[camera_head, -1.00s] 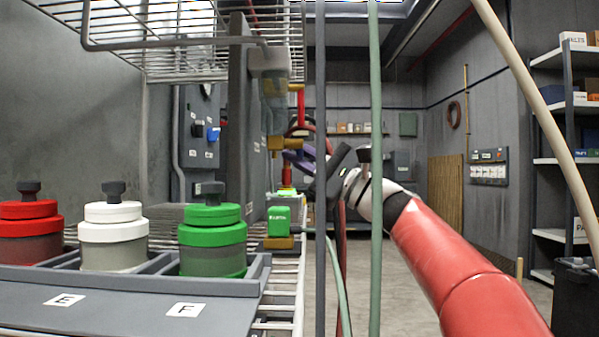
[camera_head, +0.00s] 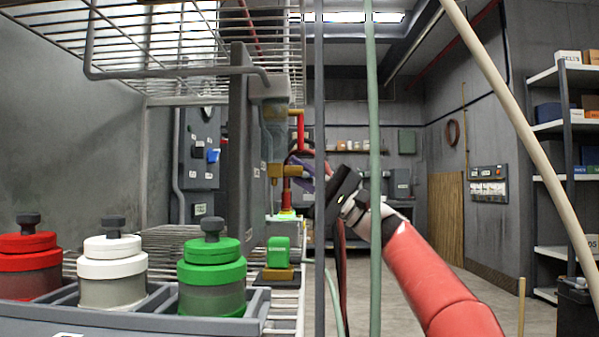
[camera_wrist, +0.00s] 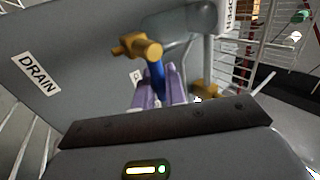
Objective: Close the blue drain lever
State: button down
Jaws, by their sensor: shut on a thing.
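The blue drain lever (camera_wrist: 157,80) shows in the wrist view, hanging from a brass valve (camera_wrist: 138,45) under a greyish cylindrical bowl. My gripper's purple fingers (camera_wrist: 160,93) are shut on the lever, one on each side of it. A white DRAIN label (camera_wrist: 36,73) is on the grey panel to the left. In the head view the brass valve (camera_head: 276,171) sits below the bowl, with my gripper (camera_head: 301,168) just to its right. The lever itself cannot be made out there.
Red, white and green canisters (camera_head: 212,275) stand in a grey rack at front left. A red pipe (camera_head: 299,130) is close behind the valve. A thin grey post (camera_head: 319,250) and green hose (camera_head: 374,250) cross before my arm. A wire shelf (camera_head: 190,60) hangs above.

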dwell(0.3)
jog(key=c, duration=1.8)
grip_release()
jog(key=b+v, duration=0.1)
jog(key=v, duration=0.6)
jog(key=shift+d+f+b, duration=0.2)
jog(key=shift+d+b, duration=0.1)
jog(key=shift+d, duration=0.05)
